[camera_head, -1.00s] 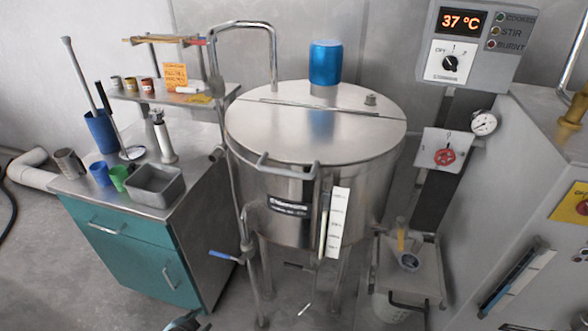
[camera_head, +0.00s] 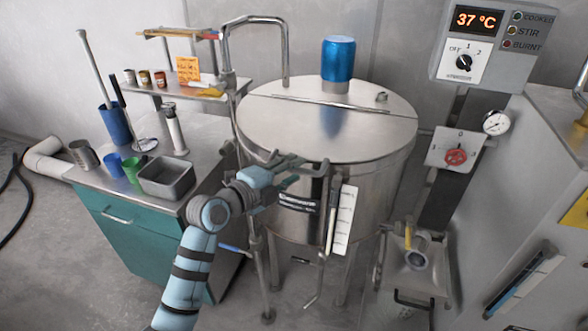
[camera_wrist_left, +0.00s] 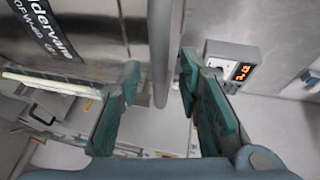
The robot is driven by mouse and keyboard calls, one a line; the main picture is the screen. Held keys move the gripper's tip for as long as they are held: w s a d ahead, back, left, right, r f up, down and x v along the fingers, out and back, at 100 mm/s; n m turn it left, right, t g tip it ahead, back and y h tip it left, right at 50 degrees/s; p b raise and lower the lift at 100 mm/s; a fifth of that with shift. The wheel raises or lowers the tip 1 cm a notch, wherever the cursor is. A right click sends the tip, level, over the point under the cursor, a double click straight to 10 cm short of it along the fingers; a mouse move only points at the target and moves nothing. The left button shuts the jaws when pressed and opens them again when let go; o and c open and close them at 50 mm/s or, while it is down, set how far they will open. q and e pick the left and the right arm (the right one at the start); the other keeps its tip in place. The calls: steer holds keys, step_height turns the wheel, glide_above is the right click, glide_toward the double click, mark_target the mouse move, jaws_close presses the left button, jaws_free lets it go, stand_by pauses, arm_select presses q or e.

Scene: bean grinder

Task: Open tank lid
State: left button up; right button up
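The steel tank (camera_head: 365,185) stands in the middle of the head view, its round flat lid (camera_head: 300,130) lying closed on top. A bar handle (camera_head: 322,170) runs along the lid's front edge. My left gripper (camera_head: 292,172) is at this handle, in front of the tank, and hides part of it. In the left wrist view, its teal fingers (camera_wrist_left: 160,75) are spread apart, with the grey handle bar (camera_wrist_left: 164,45) between them at the tips. Whether either finger touches the bar is unclear. My right gripper is in neither view.
A blue motor housing (camera_head: 338,62) stands on the tank top behind the lid's hinge line. A teal cabinet (camera_head: 130,240) with cups and a metal bin (camera_head: 165,178) stands left of the tank. A control box (camera_head: 475,45) hangs at upper right.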

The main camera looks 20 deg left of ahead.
arm_select(q)
steer(key=shift+x, duration=0.75)
jaws_close()
steer(key=shift+r, duration=0.1)
